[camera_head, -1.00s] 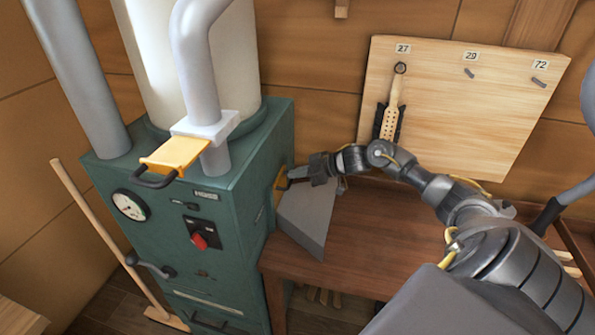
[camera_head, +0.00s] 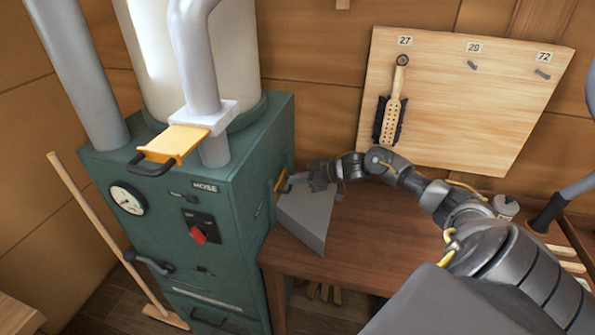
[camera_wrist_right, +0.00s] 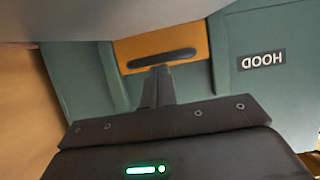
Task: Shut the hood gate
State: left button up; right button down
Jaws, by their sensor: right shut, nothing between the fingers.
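The hood gate (camera_head: 280,183) is a small yellow plate with a dark handle on the right side of the green cabinet (camera_head: 245,200), above a grey sloped hood (camera_head: 308,215). In the wrist view the yellow gate (camera_wrist_right: 195,48) sits between green edges, its black handle (camera_wrist_right: 160,60) facing me, beside a "HOOD" label (camera_wrist_right: 262,60). My right gripper (camera_head: 308,184) is just right of the gate, shut and empty. Its fingertips (camera_wrist_right: 160,72) overlap the handle's lower edge in the wrist view; I cannot tell whether they touch. How far in the gate sits is unclear. My left gripper is not in view.
Another yellow gate (camera_head: 172,143) with a dark handle sticks out at the pipe on the cabinet top. A "HOSE" label (camera_head: 205,187) is on the front. A brown bench (camera_head: 350,245) lies below my right arm. A brush (camera_head: 392,110) hangs on the board (camera_head: 450,110).

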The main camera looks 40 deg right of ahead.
jog(key=shift+s+f, duration=0.15)
jog(key=shift+f, duration=0.05)
jog(key=s+d+r, duration=0.4)
jog(key=s+r, duration=0.2)
jog(key=r, duration=0.2)
jog(key=shift+s+d+r+p, duration=0.3)
jog(key=shift+d+p, duration=0.05)
jog(key=shift+p, duration=0.05)
dwell(0.3)
